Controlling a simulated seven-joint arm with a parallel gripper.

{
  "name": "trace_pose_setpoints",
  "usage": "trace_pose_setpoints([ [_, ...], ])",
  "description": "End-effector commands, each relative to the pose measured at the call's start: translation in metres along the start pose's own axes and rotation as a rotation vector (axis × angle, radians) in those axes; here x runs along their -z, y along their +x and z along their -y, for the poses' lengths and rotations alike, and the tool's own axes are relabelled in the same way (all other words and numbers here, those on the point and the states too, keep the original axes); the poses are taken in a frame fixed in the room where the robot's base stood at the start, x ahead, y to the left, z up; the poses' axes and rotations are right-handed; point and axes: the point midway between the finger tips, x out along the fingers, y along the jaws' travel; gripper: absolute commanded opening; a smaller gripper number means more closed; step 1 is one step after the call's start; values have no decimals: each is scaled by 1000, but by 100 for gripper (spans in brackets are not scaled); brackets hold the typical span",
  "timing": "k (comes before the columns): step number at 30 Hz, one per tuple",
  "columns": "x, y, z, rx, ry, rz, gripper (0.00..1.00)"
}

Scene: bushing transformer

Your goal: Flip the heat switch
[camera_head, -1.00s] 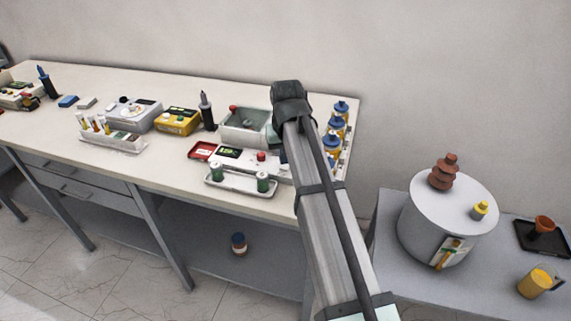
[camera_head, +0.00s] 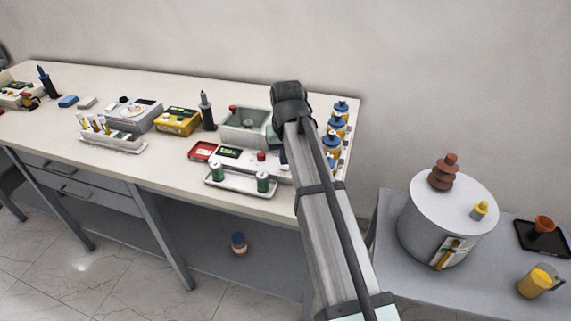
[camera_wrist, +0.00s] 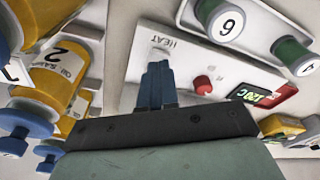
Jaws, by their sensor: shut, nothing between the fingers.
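The white heating unit (camera_wrist: 142,39) lies under my gripper in the wrist view, with the word HEAT printed near its end. The heat switch (camera_wrist: 160,54) seems to be the small pale piece below that word, right at my fingertips and partly covered by them. Whether they touch it, and its position, I cannot tell. My gripper (camera_wrist: 157,68) is shut and empty, its blue-grey fingers together. A red knob (camera_wrist: 203,85) and a lit display reading about 120 C (camera_wrist: 258,95) sit to the right. In the head view my arm hides the unit's right end; its red knob (camera_head: 261,156) shows.
A white tray (camera_head: 238,184) with green-capped bottles lies in front of the unit. Several yellow bottles with blue caps (camera_head: 332,146) stand close on the right. A grey basin (camera_head: 243,127) is behind. A side table holds a grey transformer drum (camera_head: 420,235).

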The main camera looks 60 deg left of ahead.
Motion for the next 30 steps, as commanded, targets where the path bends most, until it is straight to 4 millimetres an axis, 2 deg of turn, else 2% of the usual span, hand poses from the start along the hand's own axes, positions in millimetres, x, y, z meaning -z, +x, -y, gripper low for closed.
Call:
trace_pose_setpoints([
  [30,-2,12,0,0,0,0,0],
])
